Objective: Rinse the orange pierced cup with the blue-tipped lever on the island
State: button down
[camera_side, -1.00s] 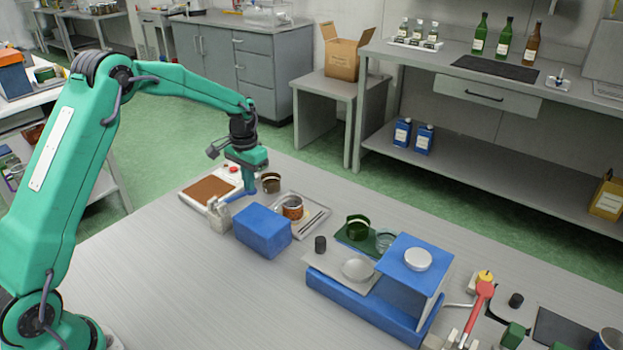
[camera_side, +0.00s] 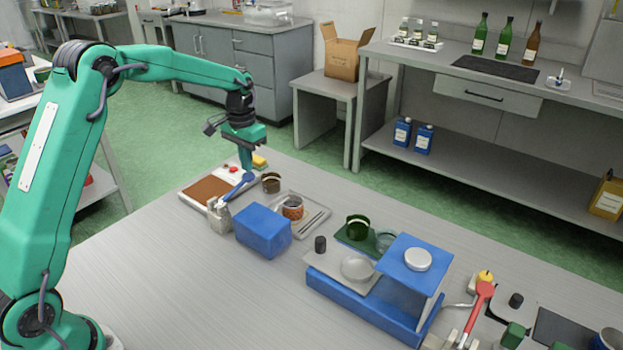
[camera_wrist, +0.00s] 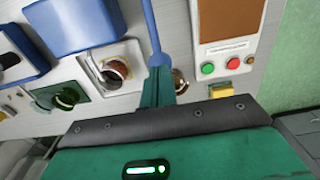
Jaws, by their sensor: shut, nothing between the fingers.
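The orange pierced cup (camera_side: 292,207) stands upright in a pale tray (camera_side: 318,212) on the grey island; in the wrist view the cup (camera_wrist: 118,68) is left of my fingers. The blue-tipped lever (camera_side: 238,187) rises at a slant from a grey block (camera_side: 219,217). Its blue arm also shows in the wrist view (camera_wrist: 152,32), with the tip at my fingertips; I cannot tell whether they touch. My gripper (camera_side: 246,167) is shut and empty, just above and behind the lever's tip. My fingers (camera_wrist: 158,72) point down in the side view.
A blue box (camera_side: 262,231) stands in front of the tray. A dark brown cup (camera_side: 271,183) is close right of the lever. A brown panel with buttons (camera_side: 208,188) lies left of it, and a yellow block (camera_side: 260,161) behind. The island's near left surface is clear.

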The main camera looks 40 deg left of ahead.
aim_at(248, 175)
jog(key=shift+f, duration=0.15)
dwell(0.3)
jog(key=shift+f, duration=3)
jog(key=shift+r, duration=3.15)
jog(key=shift+r, duration=2.5)
